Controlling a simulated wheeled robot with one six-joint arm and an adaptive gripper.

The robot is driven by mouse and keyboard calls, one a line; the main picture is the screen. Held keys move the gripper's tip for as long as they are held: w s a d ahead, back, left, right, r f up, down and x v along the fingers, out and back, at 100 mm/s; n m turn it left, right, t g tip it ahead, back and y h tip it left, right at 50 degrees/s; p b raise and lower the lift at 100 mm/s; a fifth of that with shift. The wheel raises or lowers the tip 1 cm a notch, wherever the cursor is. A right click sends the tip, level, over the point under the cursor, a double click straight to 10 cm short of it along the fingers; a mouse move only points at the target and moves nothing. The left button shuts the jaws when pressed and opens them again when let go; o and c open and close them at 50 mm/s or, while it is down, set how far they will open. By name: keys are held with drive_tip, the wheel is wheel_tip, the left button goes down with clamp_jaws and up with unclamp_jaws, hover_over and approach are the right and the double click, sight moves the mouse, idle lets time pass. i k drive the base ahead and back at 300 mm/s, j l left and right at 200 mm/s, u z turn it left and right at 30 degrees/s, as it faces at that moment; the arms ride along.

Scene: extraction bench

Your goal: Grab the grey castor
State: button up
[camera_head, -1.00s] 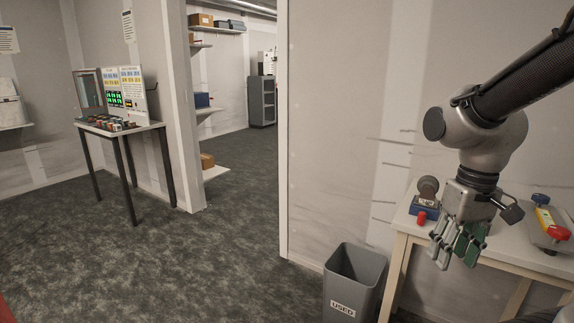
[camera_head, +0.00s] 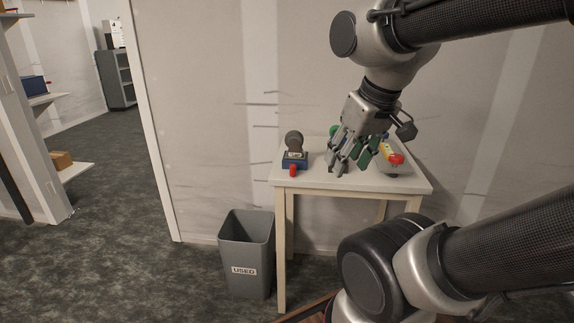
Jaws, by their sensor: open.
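A grey round-topped thing (camera_head: 293,138), which looks like the grey castor, stands upright on a blue block with a pale label (camera_head: 294,160) at the left of the small white table. It is too small to make out its wheel clearly. My gripper (camera_head: 350,165) is open and points down over the middle of the table, to the right of the grey thing and apart from it. No held object shows between its fingers. The gripper partly hides a green thing (camera_head: 334,130) behind it.
A small red cylinder (camera_head: 293,170) is at the table's front edge, before the blue block. A yellow and red thing (camera_head: 392,153) lies on a grey base at the right. A grey bin marked USED (camera_head: 246,248) stands on the floor left of the white table (camera_head: 385,186).

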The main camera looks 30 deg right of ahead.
sight(294, 139)
drive_tip(key=l+u, duration=0.2)
drive_tip(key=l, duration=1.35)
drive_tip(key=l+u, duration=0.15)
drive_tip(key=l, duration=1.35)
